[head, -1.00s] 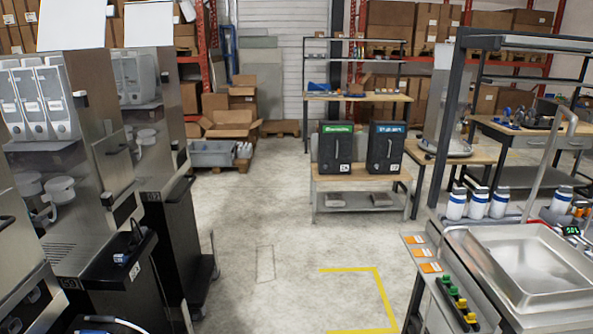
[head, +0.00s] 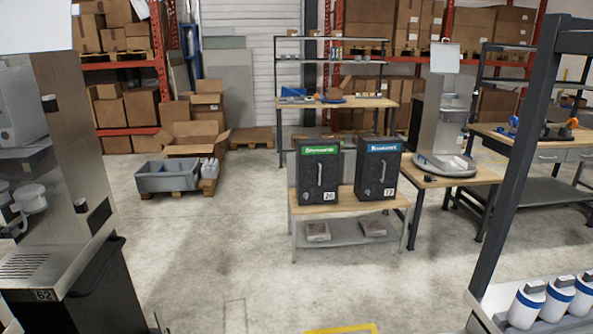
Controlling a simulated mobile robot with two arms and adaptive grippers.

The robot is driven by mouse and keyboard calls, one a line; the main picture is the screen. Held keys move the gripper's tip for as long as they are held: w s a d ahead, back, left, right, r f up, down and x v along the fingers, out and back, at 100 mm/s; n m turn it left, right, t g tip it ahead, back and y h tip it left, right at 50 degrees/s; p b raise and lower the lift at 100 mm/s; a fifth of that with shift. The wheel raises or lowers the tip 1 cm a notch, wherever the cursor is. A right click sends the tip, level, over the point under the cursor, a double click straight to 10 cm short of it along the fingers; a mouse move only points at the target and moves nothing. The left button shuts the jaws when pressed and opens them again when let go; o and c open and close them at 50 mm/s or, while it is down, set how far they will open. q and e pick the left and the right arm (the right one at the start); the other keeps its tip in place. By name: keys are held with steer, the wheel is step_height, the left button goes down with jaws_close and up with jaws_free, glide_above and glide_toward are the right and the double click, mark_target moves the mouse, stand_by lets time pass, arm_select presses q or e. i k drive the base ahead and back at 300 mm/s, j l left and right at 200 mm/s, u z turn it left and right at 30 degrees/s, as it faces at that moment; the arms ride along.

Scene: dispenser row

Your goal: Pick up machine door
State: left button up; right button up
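Two black panels with handles stand upright side by side on a low wooden-topped bench (head: 347,201) ahead of me. The left black door (head: 319,185) has a green label strip, a pale vertical handle and a small white number tag. The right black door (head: 377,182) has a blue label strip, a similar handle and tag. I cannot tell which one the task means, or how deep they are. A steel dispenser machine (head: 75,140) stands close on the left, partly cut off. Neither of my grippers is in view.
Open concrete floor (head: 210,255) lies before the bench. A grey crate (head: 167,179) and cardboard boxes stand on pallets at back left. A dark rack post (head: 515,160) and white bottles (head: 527,304) are close on the right. Another dispenser (head: 433,125) stands right of the bench.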

mark_target(318, 161)
steer(key=i, duration=1.85)
steer(key=i+l+u, duration=0.25)
steer(key=i+l, duration=0.3)
steer(key=i, duration=0.3)
steer(key=i+l+u, duration=0.2)
steer(key=i+l, duration=0.55)
steer(key=i+j, duration=0.05)
